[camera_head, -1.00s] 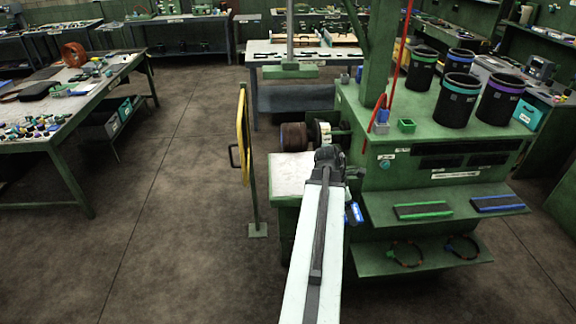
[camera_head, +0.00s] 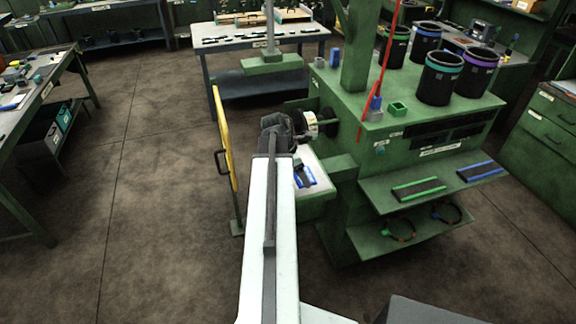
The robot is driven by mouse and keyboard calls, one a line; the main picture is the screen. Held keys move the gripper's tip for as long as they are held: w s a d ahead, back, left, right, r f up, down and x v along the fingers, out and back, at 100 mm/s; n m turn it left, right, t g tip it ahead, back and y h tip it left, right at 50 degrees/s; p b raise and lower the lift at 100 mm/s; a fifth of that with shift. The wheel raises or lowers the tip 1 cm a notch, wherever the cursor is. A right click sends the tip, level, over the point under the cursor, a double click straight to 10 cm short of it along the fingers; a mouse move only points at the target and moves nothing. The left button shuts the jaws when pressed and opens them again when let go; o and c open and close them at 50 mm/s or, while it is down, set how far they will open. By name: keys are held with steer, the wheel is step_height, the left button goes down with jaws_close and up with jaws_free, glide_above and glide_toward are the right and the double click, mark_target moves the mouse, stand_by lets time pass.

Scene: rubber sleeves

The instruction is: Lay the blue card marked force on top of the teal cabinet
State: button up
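My arm reaches forward over the white-topped part of the green machine. My gripper (camera_head: 301,171) shows only partly to the right of the arm's end; the arm hides the rest and I cannot see both fingers clearly. A small blue and dark piece (camera_head: 306,178) shows at the gripper, in front of or over the white top (camera_head: 318,166). It may be the blue card, but no marking is readable and I cannot tell whether it is held. I cannot make out a teal cabinet for certain; a green drawer cabinet (camera_head: 547,135) stands at the right edge.
Black bins (camera_head: 440,78) with coloured rims stand on the green machine (camera_head: 345,195). Its lower shelves (camera_head: 430,185) stick out to the right. A yellow-edged guard (camera_head: 225,150) stands left of my arm. Teal boxes (camera_head: 63,118) sit under the left bench. The floor at left is open.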

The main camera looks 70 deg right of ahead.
steer(key=w+d, duration=0.4)
steer(key=w+d+f, duration=0.1)
steer(key=w+d, duration=0.1)
steer(key=d, duration=0.1)
steer(key=shift+w+b, duration=0.15)
steer(key=shift+b, duration=0.2)
steer(key=f+b, duration=0.4)
steer(key=shift+w+d, duration=0.15)
steer(key=shift+d, duration=0.05)
steer(key=shift+r, duration=0.25)
steer(key=shift+f, duration=0.15)
steer(key=o, duration=1.4)
steer(key=shift+o, duration=0.2)
